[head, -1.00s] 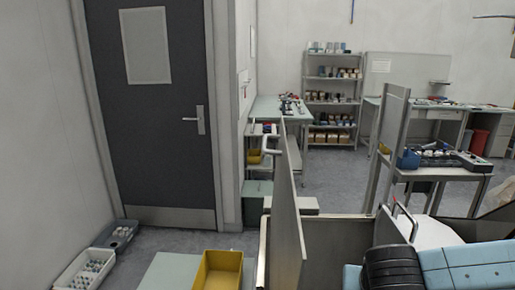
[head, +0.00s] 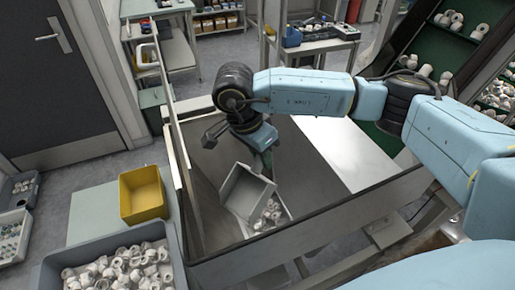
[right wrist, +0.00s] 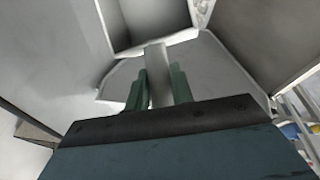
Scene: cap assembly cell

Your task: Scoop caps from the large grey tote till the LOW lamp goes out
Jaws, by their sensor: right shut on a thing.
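The large grey tote (head: 62,262) stands at the lower left of the head view, with many white caps (head: 125,268) in it. My right gripper (head: 262,150) is over the metal hopper, well away from the tote. In the right wrist view its green fingers (right wrist: 158,88) are shut on the scoop's pale handle (right wrist: 155,60). The grey scoop (head: 243,188) is tilted inside the hopper, and its visible interior looks empty. White caps (head: 269,212) lie by its lower edge; I cannot tell whether they are in it. My left gripper and the LOW lamp are not in view.
The hopper's thin metal walls (head: 330,215) surround the scoop. A yellow bin (head: 142,193) stands beside the tote on a pale green surface (head: 92,212). A green sloped belt (head: 445,50) with caps rises at the right. Small trays (head: 14,235) sit by the door.

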